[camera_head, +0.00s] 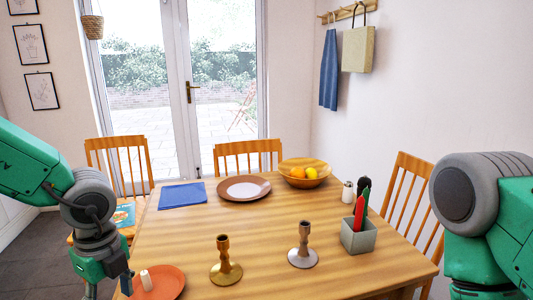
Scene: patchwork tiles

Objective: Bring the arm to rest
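My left arm comes in from the left, and its gripper (109,285) points down at the table's near left edge. Its two fingers look apart with nothing seen between them; the lower tips are partly cut off by the frame. Just right of it an orange plate (170,284) lies on the wooden table (190,228), with a small cream object (146,280) on it. My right arm shows as a large grey and green joint at the right edge. Its gripper is out of view.
A brass candlestick (225,270) and a silver one (303,252) stand near the front. A grey box (360,237) holds red and green items. Farther back are a blue mat (182,196), a brown-rimmed plate (244,199) and a fruit bowl (291,182). Chairs surround the table; its middle is clear.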

